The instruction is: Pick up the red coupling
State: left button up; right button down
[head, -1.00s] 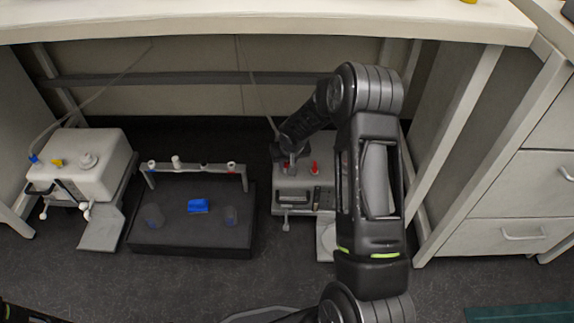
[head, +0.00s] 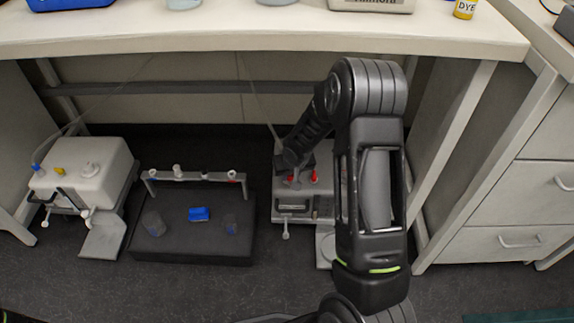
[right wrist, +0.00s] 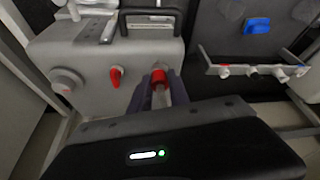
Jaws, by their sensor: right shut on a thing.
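The red coupling (right wrist: 158,78) shows in the right wrist view as a red ring on a pale fitting on top of the white pump unit (right wrist: 60,60). My right gripper (right wrist: 160,92) is shut on it, with one finger on each side. In the head view, my right gripper (head: 297,178) reaches down to the same unit (head: 322,208) under the bench, and a bit of red shows beside its fingers. A second red part (right wrist: 115,75), a knob or valve, stands next to the coupling. I do not see my left gripper.
A dark box (head: 190,245) with a blue block (head: 199,214), two clear cups and a rail with white fittings (head: 195,176) stands to the left. Another white unit (head: 100,165) is further left. The bench top (head: 260,35) overhangs, and a bench leg (head: 450,160) stands to the right.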

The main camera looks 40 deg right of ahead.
jog(key=s+a, duration=0.5)
jog(key=s, duration=0.7)
jog(key=shift+s, duration=0.3)
jog(key=shift+w, duration=0.1)
